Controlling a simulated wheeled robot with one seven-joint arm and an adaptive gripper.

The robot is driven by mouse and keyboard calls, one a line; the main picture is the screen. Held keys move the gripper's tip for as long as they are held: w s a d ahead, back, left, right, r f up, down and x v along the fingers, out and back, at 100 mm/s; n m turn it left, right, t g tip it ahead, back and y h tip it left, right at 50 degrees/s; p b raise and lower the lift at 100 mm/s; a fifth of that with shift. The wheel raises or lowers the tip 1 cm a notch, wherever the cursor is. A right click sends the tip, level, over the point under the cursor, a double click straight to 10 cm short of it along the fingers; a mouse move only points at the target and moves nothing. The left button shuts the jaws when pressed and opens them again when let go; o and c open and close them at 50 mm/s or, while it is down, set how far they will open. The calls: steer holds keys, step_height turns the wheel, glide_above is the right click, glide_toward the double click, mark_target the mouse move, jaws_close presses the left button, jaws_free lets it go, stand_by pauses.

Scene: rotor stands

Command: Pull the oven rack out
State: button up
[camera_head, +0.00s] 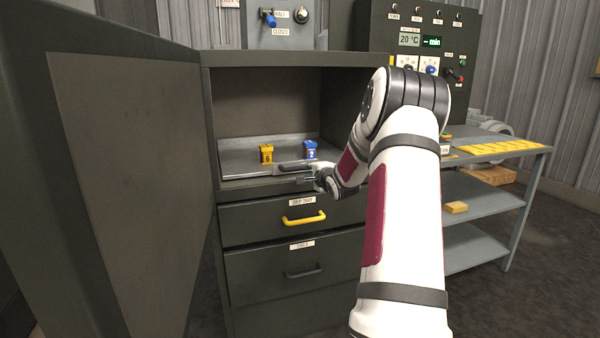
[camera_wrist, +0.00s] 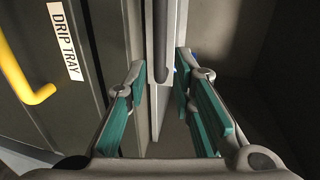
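The oven rack (camera_head: 240,158) is a grey metal tray inside the open oven chamber. Its dark bar handle (camera_head: 290,166) runs along the front edge, and in the wrist view the handle (camera_wrist: 162,38) stands between my finger pads. My gripper (camera_head: 308,173) is at the right part of the handle, partly hidden by my own arm. In the wrist view my gripper (camera_wrist: 166,98) is open, with green pads on both sides of the handle line and gaps beside it. I cannot tell how deep the handle sits between the fingers.
A yellow block (camera_head: 266,153) and a blue block (camera_head: 310,149) stand on the rack. The oven door (camera_head: 135,170) is swung open at left. Below are a drip tray drawer (camera_head: 255,221) with a yellow handle and another drawer (camera_head: 265,275). A side table (camera_head: 500,160) stands right.

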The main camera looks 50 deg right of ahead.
mark_target(302, 168)
steer(key=b+x, duration=0.1)
steer(key=x, duration=0.7)
steer(key=shift+w+d+b, duration=0.15)
steer(key=shift+w+b, duration=0.2)
steer(key=shift+w, duration=0.05)
jaws_close()
